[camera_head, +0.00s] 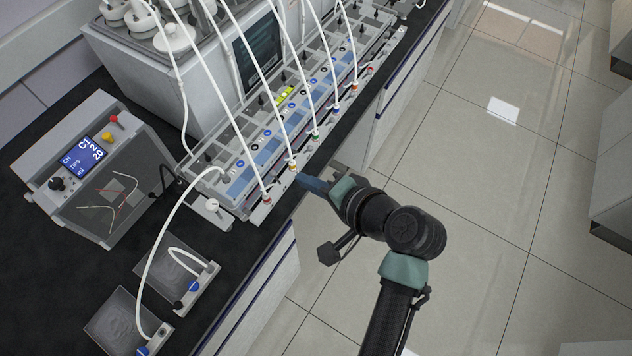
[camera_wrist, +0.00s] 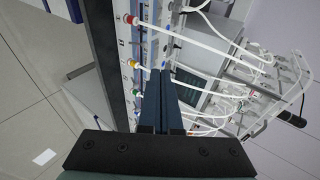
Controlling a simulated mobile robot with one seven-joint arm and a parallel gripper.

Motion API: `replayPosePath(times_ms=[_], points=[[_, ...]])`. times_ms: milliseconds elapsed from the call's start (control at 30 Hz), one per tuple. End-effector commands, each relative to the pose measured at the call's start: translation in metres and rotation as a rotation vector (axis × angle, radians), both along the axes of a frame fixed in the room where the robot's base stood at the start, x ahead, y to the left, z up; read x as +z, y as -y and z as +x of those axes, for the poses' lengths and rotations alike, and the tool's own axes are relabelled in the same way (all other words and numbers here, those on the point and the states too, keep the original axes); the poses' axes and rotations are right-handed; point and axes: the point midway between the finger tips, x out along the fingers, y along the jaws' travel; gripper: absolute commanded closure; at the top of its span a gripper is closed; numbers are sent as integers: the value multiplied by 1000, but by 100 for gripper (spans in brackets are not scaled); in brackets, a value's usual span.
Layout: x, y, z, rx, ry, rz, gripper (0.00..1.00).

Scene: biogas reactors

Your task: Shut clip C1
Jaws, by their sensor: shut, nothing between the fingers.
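My gripper (camera_head: 301,181) is shut with nothing between its blue-grey fingers. It is at the front edge of the long rack (camera_head: 203,170), with its tips beside the yellow-marked tube fitting (camera_head: 293,168); I cannot tell if they touch. A red-marked fitting (camera_head: 267,201) is at the near end, and a green one (camera_head: 315,134) is farther along. In the wrist view, the shut fingers (camera_wrist: 162,78) point at the rack's row of coloured fittings, and hide part of it. I cannot read which clip is C1.
A grey control box (camera_head: 95,165) has a blue screen reading C1. Two small trays (camera_head: 112,318) with tubes lie on the black bench at the near left. White tubes arch over the rack. The tiled floor (camera_head: 480,220) on the right is clear.

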Motion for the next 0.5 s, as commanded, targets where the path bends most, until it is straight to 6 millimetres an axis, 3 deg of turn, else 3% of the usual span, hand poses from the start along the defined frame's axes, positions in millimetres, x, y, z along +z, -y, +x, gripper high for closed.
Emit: replayPosePath(times_ms=[200, 500], points=[[13, 9, -11, -1, 0, 0, 100], [15, 10, -12, -1, -1, 1, 100]])
